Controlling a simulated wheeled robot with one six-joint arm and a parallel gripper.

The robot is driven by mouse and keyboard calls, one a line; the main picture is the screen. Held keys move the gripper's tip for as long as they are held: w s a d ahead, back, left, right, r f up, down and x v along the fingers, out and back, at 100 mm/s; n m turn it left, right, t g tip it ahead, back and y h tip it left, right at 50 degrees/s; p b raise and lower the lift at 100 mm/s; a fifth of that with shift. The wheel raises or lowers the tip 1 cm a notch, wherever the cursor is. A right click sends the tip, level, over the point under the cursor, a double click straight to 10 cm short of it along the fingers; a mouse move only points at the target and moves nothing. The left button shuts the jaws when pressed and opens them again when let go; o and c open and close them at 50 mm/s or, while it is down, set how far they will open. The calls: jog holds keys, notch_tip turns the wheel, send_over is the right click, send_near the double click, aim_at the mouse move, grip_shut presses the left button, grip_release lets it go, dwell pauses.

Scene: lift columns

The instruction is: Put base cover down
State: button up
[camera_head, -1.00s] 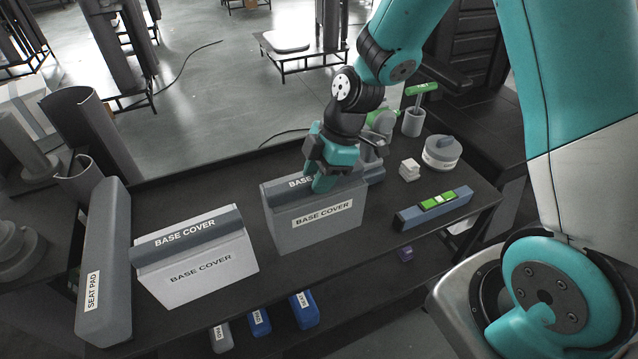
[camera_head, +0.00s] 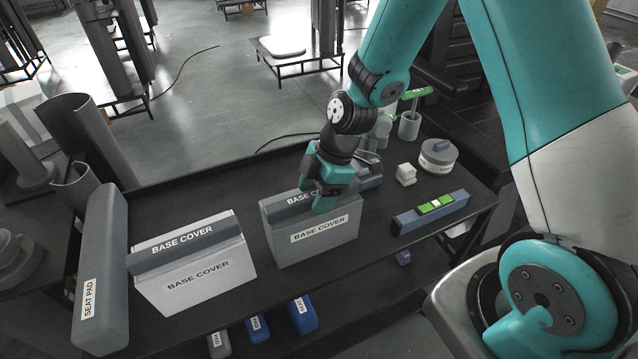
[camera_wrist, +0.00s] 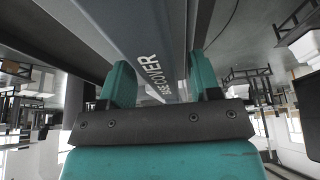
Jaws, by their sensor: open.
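Two grey base covers stand on the dark table. The left base cover (camera_head: 197,281) is light grey and apart from my gripper. The right base cover (camera_head: 313,247) is darker grey and stands upright on the table. My gripper (camera_head: 318,197) is at the top of the right base cover. In the wrist view my gripper (camera_wrist: 162,85) has its two teal fingers apart, one on each side of the labelled top bar of the base cover (camera_wrist: 145,40). I cannot tell whether the fingers touch it.
A long seat pad (camera_head: 101,270) lies at the table's left end. A blue level with a green top (camera_head: 431,211), a white block (camera_head: 406,174) and a round grey container (camera_head: 438,156) are on the right. Blue and grey pieces (camera_head: 302,313) sit on a lower shelf.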

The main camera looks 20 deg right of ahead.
jog(key=b+v, duration=0.2)
jog(key=v, duration=0.9)
jog(key=s+a+r+m, duration=0.4)
jog(key=s+m, duration=0.1)
jog(key=s, duration=0.4)
jog(key=s+a+r+m, duration=0.4)
jog(key=s+r+m, duration=0.1)
jog(key=s, duration=0.4)
jog(key=shift+s+a+m, duration=0.25)
jog(key=shift+s+m, duration=0.05)
jog(key=shift+m, duration=0.2)
jog(key=shift+r, duration=0.1)
jog(key=shift+c, duration=0.5)
